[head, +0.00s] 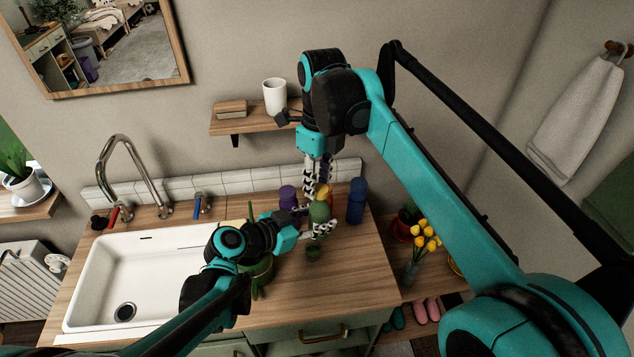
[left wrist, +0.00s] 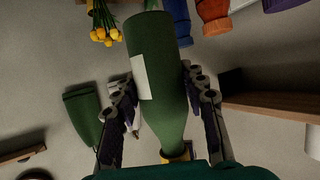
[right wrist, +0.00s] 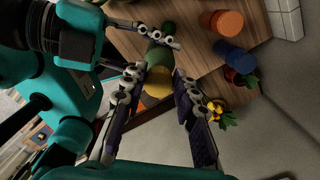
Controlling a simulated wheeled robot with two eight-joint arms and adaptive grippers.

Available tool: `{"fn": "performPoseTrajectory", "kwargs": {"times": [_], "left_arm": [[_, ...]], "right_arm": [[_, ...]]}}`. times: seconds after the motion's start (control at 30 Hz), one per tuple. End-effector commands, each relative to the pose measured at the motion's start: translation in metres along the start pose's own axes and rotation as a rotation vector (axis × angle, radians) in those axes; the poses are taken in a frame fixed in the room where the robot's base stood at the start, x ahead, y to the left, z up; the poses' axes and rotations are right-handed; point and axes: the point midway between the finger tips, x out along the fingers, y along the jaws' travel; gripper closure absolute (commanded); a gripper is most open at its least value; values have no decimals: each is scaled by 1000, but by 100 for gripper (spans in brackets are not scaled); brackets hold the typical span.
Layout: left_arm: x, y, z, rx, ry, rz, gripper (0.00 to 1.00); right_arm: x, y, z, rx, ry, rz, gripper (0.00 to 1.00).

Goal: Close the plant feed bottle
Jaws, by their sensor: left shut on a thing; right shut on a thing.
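The plant feed bottle is green (head: 319,211) with a pale label and stands upright above the wooden counter (head: 350,275). In the left wrist view the bottle (left wrist: 158,75) lies between the two fingers. My left gripper (head: 318,229) is shut on its body from the side. A yellow cap (head: 323,191) sits at the bottle's top; it also shows in the right wrist view (right wrist: 155,88). My right gripper (head: 319,187) comes down from above and is shut on the cap. Whether the cap is tight cannot be told.
The white sink (head: 140,275) is at left. A wall shelf (head: 245,122) bears a white cup (head: 274,96). The counter's front right is clear.

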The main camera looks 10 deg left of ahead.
Motion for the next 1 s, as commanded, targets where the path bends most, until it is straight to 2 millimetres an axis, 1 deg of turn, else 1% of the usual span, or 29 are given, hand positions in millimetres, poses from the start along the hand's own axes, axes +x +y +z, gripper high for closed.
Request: {"fn": "performPoseTrajectory", "kwargs": {"times": [0.03, 0.1, 0.2, 0.47, 0.5, 0.57, 0.6, 0.87, 0.93, 1.0], "left_arm": [[0, 0, 0, 1, 0, 1, 100], [0, 0, 0, 1, 0, 1, 100], [0, 0, 0, 1, 0, 1, 100], [0, 0, 0, 1, 0, 1, 100], [0, 0, 0, 1, 0, 1, 100], [0, 0, 0, 1, 0, 1, 100], [0, 0, 0, 1, 0, 1, 100], [0, 0, 0, 0, 0, 0, 100], [0, 0, 0, 0, 0, 0, 100], [0, 0, 0, 0, 0, 0, 100]], "right_arm": [[0, -1, 0, 71, -2, -1, 82], [0, -2, 0, 154, -2, -1, 82], [0, -2, 0, 214, -3, -1, 82], [0, -2, 0, 223, -3, -1, 82], [0, -2, 0, 223, -3, -1, 69], [0, -2, 0, 222, -3, -1, 53], [0, -2, 0, 222, -3, 0, 51], [-1, -2, 0, 221, -3, 0, 51], [-5, -2, 0, 221, -3, 0, 51], [-13, -2, 0, 221, -3, 0, 51]]}}
